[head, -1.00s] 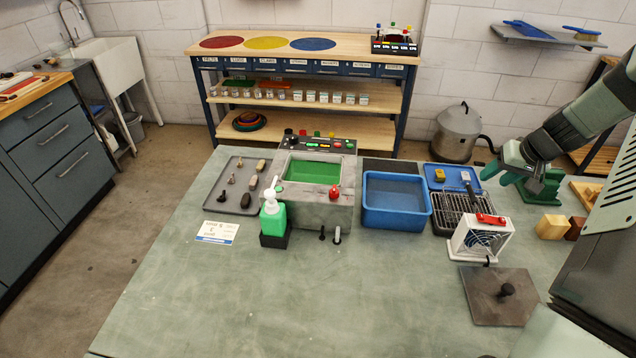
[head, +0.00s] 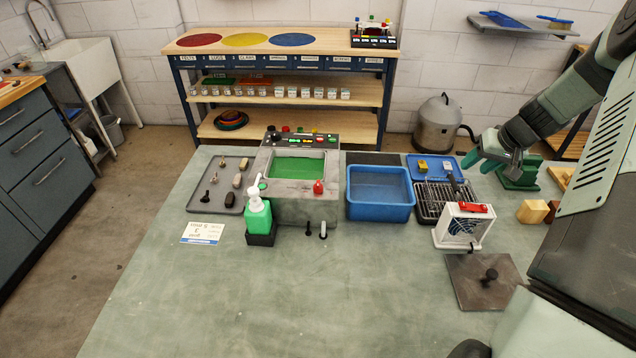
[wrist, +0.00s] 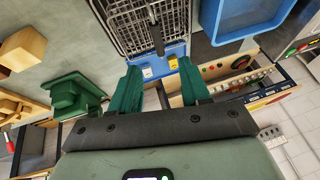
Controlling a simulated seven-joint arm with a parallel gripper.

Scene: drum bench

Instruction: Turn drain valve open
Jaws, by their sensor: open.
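A grey tank (head: 330,206) holding green liquid (head: 298,168) stands at the middle of the bench. A red knob (head: 318,187) sits on its front right. A black stem (head: 308,228) and a pale grey stem (head: 322,230) stand just in front of it. I cannot tell which of these is the drain valve. My gripper (head: 474,160) is open and empty, well to the right of the tank and close to a green block-like fixture (head: 520,174).
A blue tub (head: 380,212) stands between the tank and my gripper. A green bottle (head: 257,217) stands at the tank's front left, beside a grey tray (head: 220,185). The front bench is mostly clear.

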